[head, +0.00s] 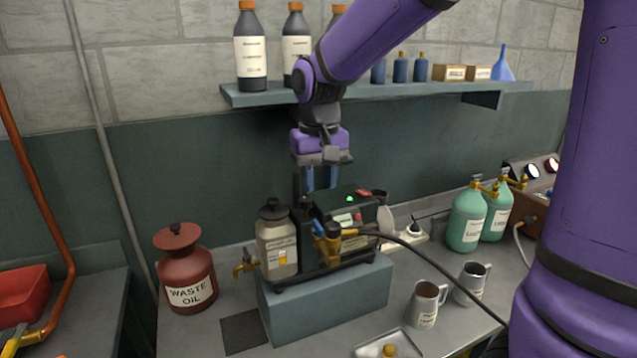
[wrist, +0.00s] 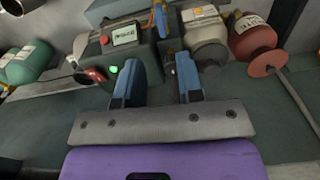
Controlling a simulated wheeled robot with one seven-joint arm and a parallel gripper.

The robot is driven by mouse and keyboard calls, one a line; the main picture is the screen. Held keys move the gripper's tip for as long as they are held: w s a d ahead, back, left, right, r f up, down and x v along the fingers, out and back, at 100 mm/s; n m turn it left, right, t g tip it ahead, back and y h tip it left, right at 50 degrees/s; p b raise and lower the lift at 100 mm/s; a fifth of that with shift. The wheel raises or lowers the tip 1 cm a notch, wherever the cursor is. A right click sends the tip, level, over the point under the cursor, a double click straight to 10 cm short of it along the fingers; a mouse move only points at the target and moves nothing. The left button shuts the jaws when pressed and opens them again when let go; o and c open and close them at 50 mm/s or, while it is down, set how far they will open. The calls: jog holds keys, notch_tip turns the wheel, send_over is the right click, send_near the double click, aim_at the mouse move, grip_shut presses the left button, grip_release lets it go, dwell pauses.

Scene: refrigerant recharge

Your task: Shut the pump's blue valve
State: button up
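The pump (head: 345,215) is a dark unit with a lit green light, standing on a blue-grey block (head: 325,295). Its blue valve (head: 326,238) is on the front side, by a brass fitting and a black hose. In the wrist view a blue piece that looks like the valve (wrist: 161,22) shows at the top, beyond the pump's body. My gripper (head: 318,178) points down just behind the pump's top, its fingertips partly hidden by the pump. In the wrist view my gripper (wrist: 156,65) has its two blue fingers apart with nothing between them. The valve is not touched.
A labelled bottle (head: 276,245) stands left of the pump, with a red waste oil can (head: 186,270) farther left. Green cylinders (head: 467,220) and metal mugs (head: 426,303) are to the right. A shelf (head: 400,90) with bottles hangs behind my arm.

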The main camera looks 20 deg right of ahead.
aim_at(318, 224)
jog(key=shift+f, duration=4.45)
jog(key=shift+f, duration=0.1)
jog(key=shift+c, duration=0.5)
grip_shut()
